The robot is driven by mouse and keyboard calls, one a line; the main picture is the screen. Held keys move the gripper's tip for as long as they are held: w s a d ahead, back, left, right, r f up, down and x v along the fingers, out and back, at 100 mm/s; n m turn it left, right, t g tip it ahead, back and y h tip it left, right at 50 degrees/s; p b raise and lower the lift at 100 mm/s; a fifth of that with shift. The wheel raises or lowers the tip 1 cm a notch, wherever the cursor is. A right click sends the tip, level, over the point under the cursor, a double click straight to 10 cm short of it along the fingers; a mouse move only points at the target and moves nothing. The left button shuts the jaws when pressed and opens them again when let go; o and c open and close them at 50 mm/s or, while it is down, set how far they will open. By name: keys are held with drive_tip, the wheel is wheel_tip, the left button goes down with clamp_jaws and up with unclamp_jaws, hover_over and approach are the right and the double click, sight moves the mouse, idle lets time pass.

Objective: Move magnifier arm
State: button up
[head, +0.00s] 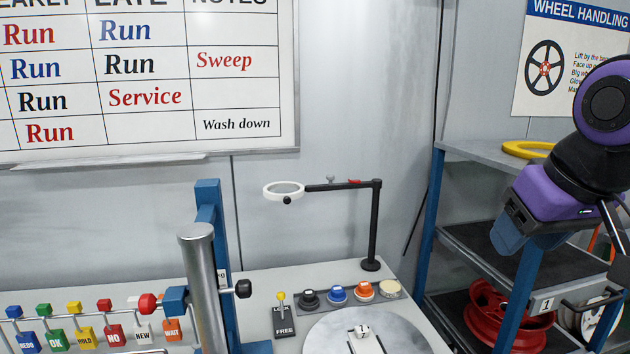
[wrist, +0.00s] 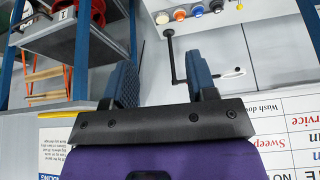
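The magnifier arm (head: 344,185) is a black bar at the top of an upright black post (head: 374,225) on the bench's back right. Its white-rimmed round lens (head: 284,190) is at the bar's left end, with a small black knob below. My gripper (head: 527,228) is up at the right, by the shelf rack, well apart from the magnifier. In the wrist view my gripper (wrist: 160,65) is open and empty, its two blue fingers apart. The magnifier post (wrist: 173,57) shows beyond the gap, with the lens (wrist: 232,72) right of it.
Knobs in black, blue, orange and cream (head: 338,294) line the bench near the post's foot. A LOCK/FREE lever (head: 284,315), a steel column (head: 205,290) and hanging coloured tags (head: 85,330) stand left. A blue-framed rack (head: 431,225) holds wheels at right. Air above the bench's right is clear.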

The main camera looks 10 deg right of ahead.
drive_tip(key=w+a+r+m, duration=0.1)
drive_tip(key=w+r, duration=0.3)
drive_tip(key=w, duration=0.3)
drive_tip(key=w+r, duration=0.3)
drive_tip(key=w, duration=0.5)
drive_tip(key=m+g+h, duration=0.1)
drive_tip(key=m, duration=0.1)
hover_over(330, 176)
drive_tip(key=s+a, duration=0.1)
drive_tip(key=s, duration=0.3)
wheel_tip(330, 176, down, 5)
drive_tip(key=x, duration=1)
drive_tip(key=shift+w+f, duration=0.1)
drive_tip(key=shift+f, duration=0.25)
clamp_jaws()
